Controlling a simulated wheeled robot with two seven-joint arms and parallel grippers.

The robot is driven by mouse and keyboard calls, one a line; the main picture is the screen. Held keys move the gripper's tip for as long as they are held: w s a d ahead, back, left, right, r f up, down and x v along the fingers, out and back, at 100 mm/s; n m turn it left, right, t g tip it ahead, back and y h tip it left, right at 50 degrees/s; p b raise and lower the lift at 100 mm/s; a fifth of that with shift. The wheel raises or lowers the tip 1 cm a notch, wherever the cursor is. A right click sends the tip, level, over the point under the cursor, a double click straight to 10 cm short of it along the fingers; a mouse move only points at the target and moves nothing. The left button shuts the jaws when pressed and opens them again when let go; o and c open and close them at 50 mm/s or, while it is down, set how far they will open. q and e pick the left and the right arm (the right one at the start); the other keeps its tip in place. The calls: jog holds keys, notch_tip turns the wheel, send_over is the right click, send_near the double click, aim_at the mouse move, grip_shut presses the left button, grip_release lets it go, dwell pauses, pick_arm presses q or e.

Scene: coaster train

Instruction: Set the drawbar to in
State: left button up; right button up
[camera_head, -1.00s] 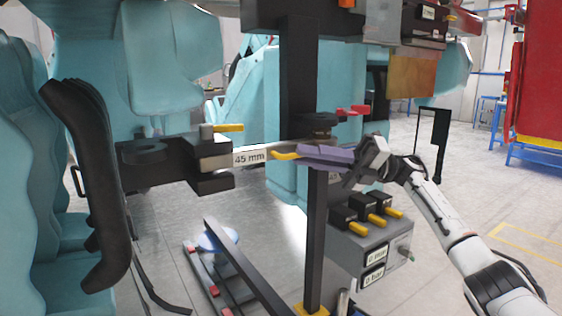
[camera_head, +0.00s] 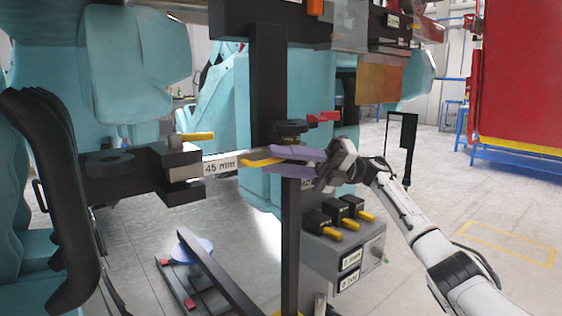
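The drawbar (camera_head: 205,168) is a pale bar with a "45 mm" label. It runs between a black block with a slot (camera_head: 180,172) on the left and the black post (camera_head: 268,90). A yellow handle (camera_head: 258,162) sticks out along its right part. My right gripper (camera_head: 268,161) comes in from the right at the handle. Its two purple fingers are apart, one above and one below the handle's right end. Whether they touch it I cannot tell. My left gripper is out of view.
A grey box (camera_head: 343,258) with several yellow-tipped black levers stands below my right gripper. A red lever (camera_head: 323,117) sits above it. Teal seats with a black restraint (camera_head: 50,170) stand at the left. Open floor lies at the right.

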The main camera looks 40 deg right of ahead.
jog(key=v, duration=1)
jog(key=shift+d, duration=0.15)
jog(key=shift+s, duration=0.1)
dwell(0.4)
